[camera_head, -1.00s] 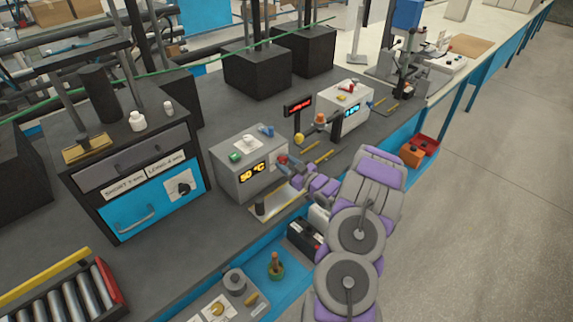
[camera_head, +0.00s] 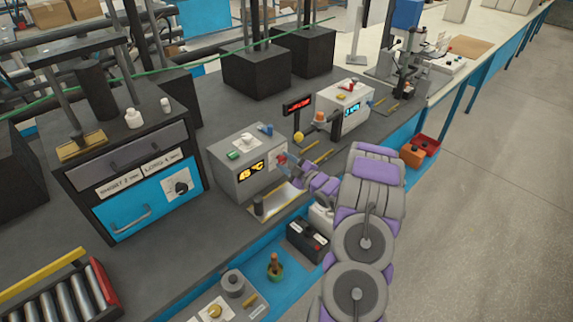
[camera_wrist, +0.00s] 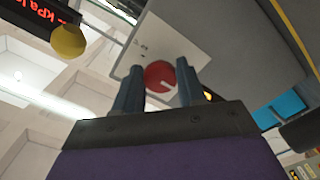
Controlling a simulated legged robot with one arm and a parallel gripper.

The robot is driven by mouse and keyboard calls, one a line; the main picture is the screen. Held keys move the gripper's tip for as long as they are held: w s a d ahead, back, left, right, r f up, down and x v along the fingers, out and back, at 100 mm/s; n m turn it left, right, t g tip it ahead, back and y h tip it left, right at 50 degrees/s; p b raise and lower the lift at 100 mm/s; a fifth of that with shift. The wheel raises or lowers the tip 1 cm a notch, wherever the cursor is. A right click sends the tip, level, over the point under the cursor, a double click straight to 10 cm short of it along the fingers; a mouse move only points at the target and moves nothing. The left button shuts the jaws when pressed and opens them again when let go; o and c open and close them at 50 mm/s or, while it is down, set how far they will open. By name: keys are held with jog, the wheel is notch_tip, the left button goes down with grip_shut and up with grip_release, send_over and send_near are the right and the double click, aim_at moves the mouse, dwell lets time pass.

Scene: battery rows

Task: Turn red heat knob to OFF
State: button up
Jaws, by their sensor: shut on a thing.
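The red heat knob (camera_head: 281,159) is on the right end of the front of a grey box (camera_head: 228,171) with a lit orange temperature display (camera_head: 251,171), which seems to read 45 °C. My gripper (camera_head: 287,164) reaches the knob from the lower right. In the wrist view the round red knob (camera_wrist: 160,77) sits between the two blue-grey fingers of my gripper (camera_wrist: 160,82), which is shut on it. A pale mark on the knob points to the right there. Small markings on the light plate (camera_wrist: 148,42) around it are unreadable.
Green (camera_head: 234,155) and blue (camera_head: 266,129) parts sit on the box top. A second box with a blue display (camera_head: 345,108) stands to the right. A yellow ball (camera_head: 298,136) is nearby.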

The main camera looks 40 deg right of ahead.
dwell(0.3)
jog(key=o, duration=1.1)
jog(key=shift+c, duration=0.2)
jog(key=s+d+p, duration=0.1)
jog(key=s+p, duration=0.1)
jog(key=s, duration=1.5)
jog(key=shift+s+d+p, duration=0.15)
jog(key=shift+d+p, duration=0.05)
jog(key=shift+p, duration=0.15)
jog(key=shift+f, duration=0.1)
